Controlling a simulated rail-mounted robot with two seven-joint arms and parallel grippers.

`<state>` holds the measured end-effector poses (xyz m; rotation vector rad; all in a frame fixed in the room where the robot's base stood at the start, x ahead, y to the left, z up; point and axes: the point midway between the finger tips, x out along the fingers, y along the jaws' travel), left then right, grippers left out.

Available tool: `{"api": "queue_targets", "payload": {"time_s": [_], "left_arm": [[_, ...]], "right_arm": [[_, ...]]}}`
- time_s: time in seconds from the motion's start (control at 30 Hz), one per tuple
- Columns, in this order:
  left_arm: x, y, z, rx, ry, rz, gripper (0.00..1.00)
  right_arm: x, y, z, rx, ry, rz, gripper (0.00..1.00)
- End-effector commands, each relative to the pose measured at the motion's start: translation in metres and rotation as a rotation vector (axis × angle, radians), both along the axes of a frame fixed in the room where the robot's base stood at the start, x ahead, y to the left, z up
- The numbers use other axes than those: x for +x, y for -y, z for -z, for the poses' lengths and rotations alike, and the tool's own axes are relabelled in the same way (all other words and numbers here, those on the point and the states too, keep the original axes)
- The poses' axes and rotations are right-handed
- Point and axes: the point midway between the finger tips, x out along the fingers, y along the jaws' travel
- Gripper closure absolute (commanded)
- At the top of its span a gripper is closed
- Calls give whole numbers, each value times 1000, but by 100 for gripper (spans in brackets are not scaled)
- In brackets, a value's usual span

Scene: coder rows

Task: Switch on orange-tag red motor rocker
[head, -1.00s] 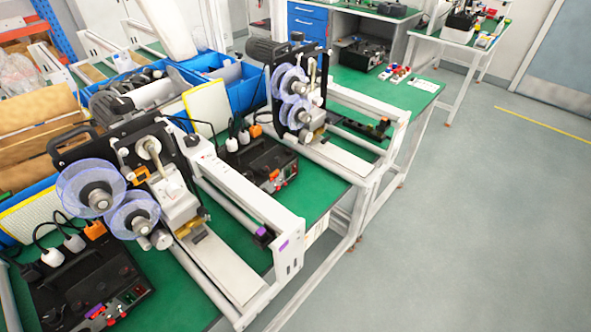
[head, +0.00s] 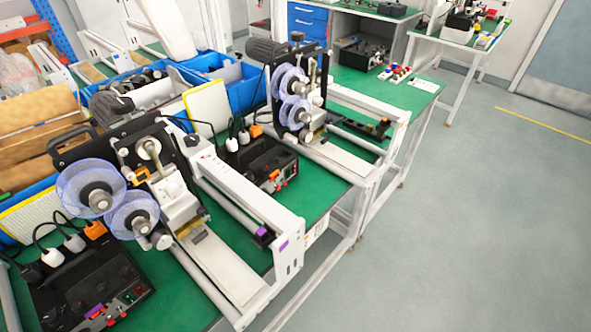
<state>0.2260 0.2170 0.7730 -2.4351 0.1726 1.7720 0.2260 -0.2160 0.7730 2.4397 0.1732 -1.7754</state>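A black control box (head: 262,158) sits on the green bench beside the farther coder machine. Its front panel carries a small orange tag (head: 275,174) with small red parts (head: 280,183) close by. The rocker is too small to tell whether it is on or off. A nearer black control box (head: 85,283) at the lower left has a purple tag (head: 96,311) and red and green parts on its front. Neither of my grippers is in the head view.
Two coder machines with clear blue reels (head: 92,188) (head: 290,82) stand on the benches. White rail frames (head: 245,195) run along them. Blue bins (head: 235,85) stand behind. Another black box (head: 365,52) is on the far bench. The grey floor (head: 470,210) at right is clear.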

Motion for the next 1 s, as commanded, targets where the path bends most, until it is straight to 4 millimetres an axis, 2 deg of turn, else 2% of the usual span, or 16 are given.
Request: {"api": "queue_targets", "payload": {"time_s": [0.87,1.0], "left_arm": [[0,0,0,0,0,0,100],[0,0,-7,0,0,0,100]], "right_arm": [[0,2,0,-8,0,-6,50],[0,2,-7,-5,0,-4,50]]}}
